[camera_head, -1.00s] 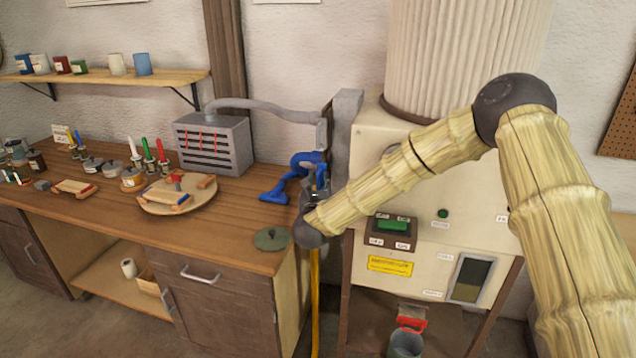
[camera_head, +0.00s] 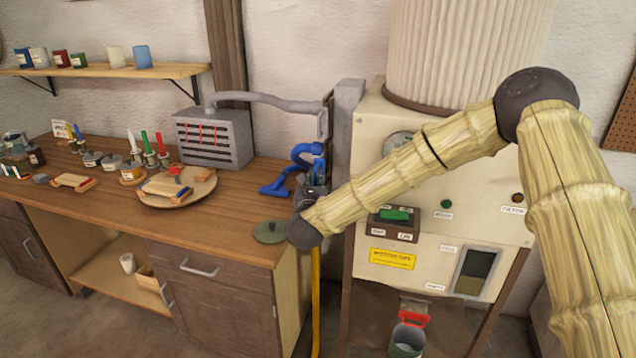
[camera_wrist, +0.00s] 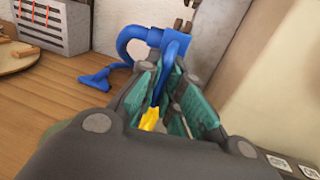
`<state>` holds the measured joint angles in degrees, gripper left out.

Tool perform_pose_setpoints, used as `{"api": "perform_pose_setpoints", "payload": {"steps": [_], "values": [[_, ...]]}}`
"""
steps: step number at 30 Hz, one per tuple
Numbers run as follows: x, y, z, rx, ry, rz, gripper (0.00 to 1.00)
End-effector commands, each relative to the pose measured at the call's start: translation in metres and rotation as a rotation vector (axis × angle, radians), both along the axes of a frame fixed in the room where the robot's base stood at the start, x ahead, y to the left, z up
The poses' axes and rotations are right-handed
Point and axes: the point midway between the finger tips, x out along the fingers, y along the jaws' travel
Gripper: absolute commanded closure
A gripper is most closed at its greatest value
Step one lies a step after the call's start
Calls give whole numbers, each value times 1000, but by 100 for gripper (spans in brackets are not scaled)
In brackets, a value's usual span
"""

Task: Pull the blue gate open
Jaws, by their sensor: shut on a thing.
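The blue gate (camera_wrist: 177,45) shows in the wrist view as a blue piece running down between my fingers. My gripper (camera_wrist: 172,82) has its teal-padded fingers on both sides of it and is shut on it. In the head view my gripper (camera_head: 314,182) is at the right end of the bench, just below the blue fittings by the grey post. My fingers hide much of the gate, so I cannot tell how far open it is. A blue hose (camera_wrist: 127,42) with a flat nozzle (camera_wrist: 94,80) curves beside it on the left.
The wooden bench (camera_head: 225,235) holds a grey slotted box (camera_head: 213,140), a round board with a plane-like tool and a green disc (camera_head: 270,232). A cream machine (camera_head: 455,215) with switches stands close to the right. A yellow hose (camera_head: 316,300) hangs below my gripper.

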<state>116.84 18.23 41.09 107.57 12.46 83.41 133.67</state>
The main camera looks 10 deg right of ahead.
Motion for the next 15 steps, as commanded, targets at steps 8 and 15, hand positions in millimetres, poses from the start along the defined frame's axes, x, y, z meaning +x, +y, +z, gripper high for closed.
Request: {"api": "perform_pose_setpoints", "payload": {"steps": [8, 15], "values": [[-25, 10, -4, 1, 2, 1, 100], [-30, 11, -1, 1, 2, 0, 100]]}}
